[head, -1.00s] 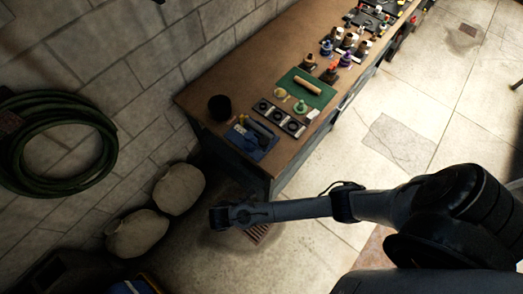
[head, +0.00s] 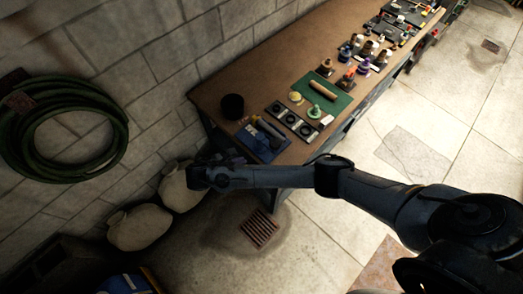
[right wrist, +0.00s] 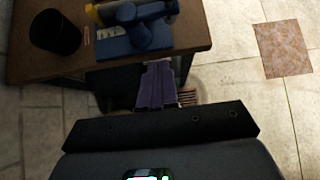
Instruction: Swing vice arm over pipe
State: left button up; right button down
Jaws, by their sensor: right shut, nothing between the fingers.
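A blue device (head: 262,140) sits at the near end of the workbench (head: 213,88), with a dark blue cylindrical part lying across its base. It also shows in the right wrist view (right wrist: 135,35), with a yellow piece at its left. I cannot tell clearly which part is the vice arm or which is the pipe. My right gripper (head: 232,157) is shut and empty, just off the bench's near end and short of the blue device. Its fingers (right wrist: 157,85) point towards the bench in the right wrist view. My left gripper is not in view.
A black cup (head: 232,106) stands beside the blue device. A green mat (head: 325,97) with a tan cylinder and several small items lies farther along. Pale sacks (head: 140,228), a coiled hose (head: 62,130) and a floor grate (head: 261,229) are nearby. The right floor is open.

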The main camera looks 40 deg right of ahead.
jog(key=b, duration=0.6)
send_near(267, 143)
notch_tip(267, 143, down, 5)
jog(key=s+d, duration=0.2)
jog(key=shift+w+d+f, duration=0.2)
jog(key=shift+w+d, duration=0.15)
jog(key=shift+d, duration=0.15)
